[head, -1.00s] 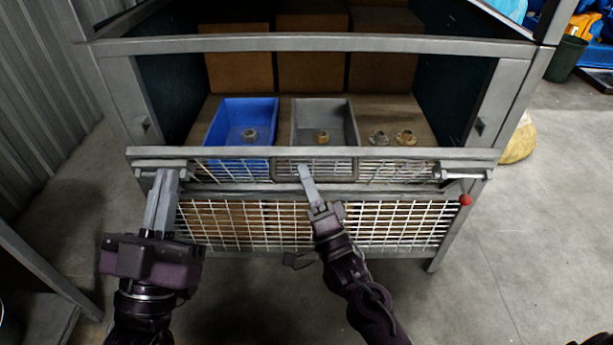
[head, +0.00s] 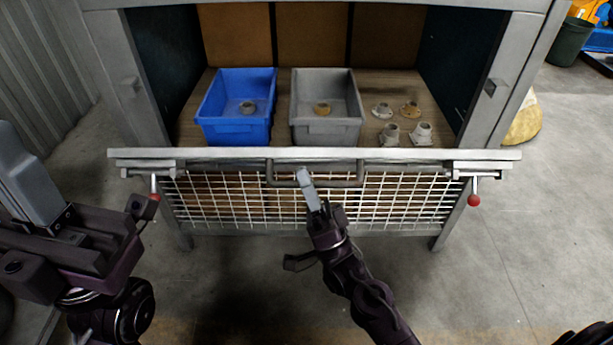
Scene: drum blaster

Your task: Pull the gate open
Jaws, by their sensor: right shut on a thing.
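The gate (head: 225,155) is a grey-framed panel at the front of the cabinet. Its top bar runs level across the view, with a U-shaped handle (head: 275,174) at its middle. My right gripper (head: 303,178) is shut on the handle. A latch with a red ball hangs down at each end, the left latch (head: 154,184) and the right latch (head: 474,200). My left gripper (head: 20,165) is at the left edge, clear of the gate; its jaw gap cannot be made out. The gate's own mesh face is largely hidden below its top bar.
Inside stand a blue bin (head: 236,125) and a grey bin (head: 327,130), each with a metal part in it. Several loose metal fittings (head: 420,134) lie on the wooden floor to their right. A wire mesh (head: 240,212) covers the front below.

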